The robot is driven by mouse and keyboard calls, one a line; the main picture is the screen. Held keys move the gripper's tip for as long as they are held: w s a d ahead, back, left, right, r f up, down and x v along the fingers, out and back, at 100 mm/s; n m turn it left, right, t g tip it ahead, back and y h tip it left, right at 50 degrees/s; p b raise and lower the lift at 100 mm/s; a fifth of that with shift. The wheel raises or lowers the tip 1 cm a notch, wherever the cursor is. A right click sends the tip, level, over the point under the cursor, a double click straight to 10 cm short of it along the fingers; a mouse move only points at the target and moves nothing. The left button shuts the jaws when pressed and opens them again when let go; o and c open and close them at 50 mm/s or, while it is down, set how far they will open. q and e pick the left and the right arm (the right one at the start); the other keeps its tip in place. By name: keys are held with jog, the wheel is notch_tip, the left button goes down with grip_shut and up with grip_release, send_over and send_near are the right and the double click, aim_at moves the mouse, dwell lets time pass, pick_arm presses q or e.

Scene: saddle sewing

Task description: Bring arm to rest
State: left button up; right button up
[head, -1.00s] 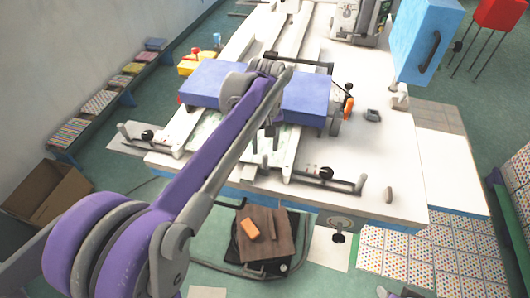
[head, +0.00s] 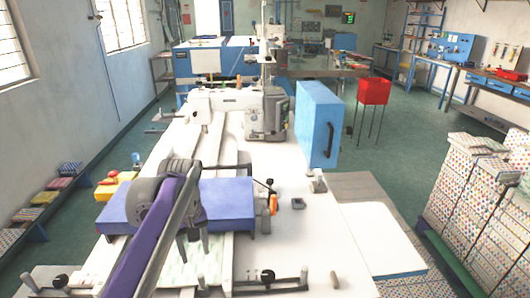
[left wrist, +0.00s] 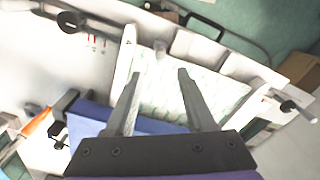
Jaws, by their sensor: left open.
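My left arm comes in from the lower left of the head view, and its left gripper (head: 193,248) is over the front edge of the purple-blue padded block (head: 230,204) on the white sewing table (head: 300,232). The gripper points down with its fingers apart and nothing between them. In the left wrist view the two fingers (left wrist: 158,75) are spread above a pale patterned sheet (left wrist: 182,98), with the block (left wrist: 85,121) close under the gripper's base. My right gripper does not show.
A sewing machine (head: 222,101) stands behind the block, with a tall blue box (head: 315,122) to its right. Metal rods and clamps (head: 267,280) line the table's front. A red box on legs (head: 374,90) and stacked patterned sheets (head: 468,205) stand on the right.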

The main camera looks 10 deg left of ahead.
pick_arm(q)
jog(key=s+d+f+m+t, duration=0.2)
jog(key=s+f, duration=0.4)
jog(key=s, duration=0.3)
jog(key=s+d+f+m+t+p, duration=0.1)
jog(key=s+d+f+m+t, duration=0.2)
jog(key=s, duration=0.6)
notch_tip(320, 180, down, 4)
jog(key=d+m, duration=0.2)
jog(key=m, duration=0.1)
jog(key=shift+s+d, duration=0.15)
jog(key=shift+d, duration=0.1)
